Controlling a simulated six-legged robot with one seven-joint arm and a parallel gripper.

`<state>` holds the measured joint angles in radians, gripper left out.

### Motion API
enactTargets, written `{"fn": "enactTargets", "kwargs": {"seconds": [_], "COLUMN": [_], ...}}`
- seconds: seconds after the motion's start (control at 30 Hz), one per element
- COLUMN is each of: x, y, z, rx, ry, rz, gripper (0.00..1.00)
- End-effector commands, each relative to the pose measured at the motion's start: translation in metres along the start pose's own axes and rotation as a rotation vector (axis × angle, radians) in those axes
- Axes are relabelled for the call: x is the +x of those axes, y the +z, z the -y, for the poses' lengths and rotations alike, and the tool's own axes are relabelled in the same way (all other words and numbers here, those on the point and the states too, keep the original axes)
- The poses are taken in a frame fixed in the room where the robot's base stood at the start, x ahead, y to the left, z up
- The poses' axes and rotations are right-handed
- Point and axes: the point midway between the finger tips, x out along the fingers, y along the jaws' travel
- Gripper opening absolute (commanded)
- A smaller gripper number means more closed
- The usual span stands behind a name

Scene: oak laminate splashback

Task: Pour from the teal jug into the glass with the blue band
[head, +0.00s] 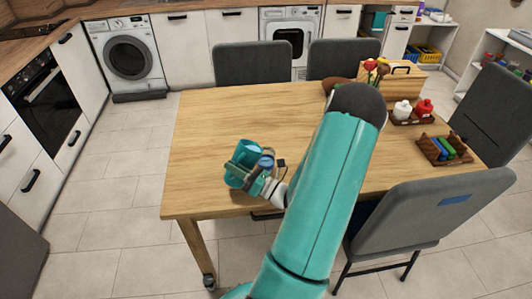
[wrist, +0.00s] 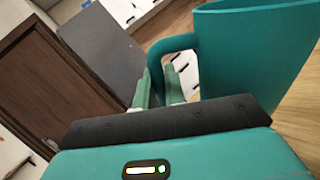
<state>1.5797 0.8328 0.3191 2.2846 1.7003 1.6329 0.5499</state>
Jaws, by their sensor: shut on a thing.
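The teal jug (head: 247,152) is at the front left part of the wooden table, looking roughly upright. Its body (wrist: 255,55) fills the upper right of the wrist view, with its handle to the left. My gripper (head: 240,170) is shut on the handle, the fingers (wrist: 163,85) on either side of it in the wrist view. I cannot tell whether the jug touches the table. A small blue round shape (head: 266,163) shows right beside the jug, partly hidden by my gripper; I cannot tell if it is the glass with the blue band. The jug's contents are not visible.
The table (head: 215,120) is clear behind and left of the jug. Several small items in brown trays (head: 445,150), white and red pots and a wooden box (head: 405,80) stand at its right. Grey chairs (head: 425,215) surround it. My arm hides the table's middle.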

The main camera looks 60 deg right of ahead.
Motion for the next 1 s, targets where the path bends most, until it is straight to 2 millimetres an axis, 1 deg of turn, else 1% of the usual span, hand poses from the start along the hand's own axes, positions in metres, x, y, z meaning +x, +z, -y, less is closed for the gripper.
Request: {"fn": "enactTargets", "kwargs": {"seconds": [1.0], "x": [0.000], "y": [0.012], "z": [0.000], "rx": [0.054], "ry": [0.012], "rz": [0.036], "gripper": [0.00]}}
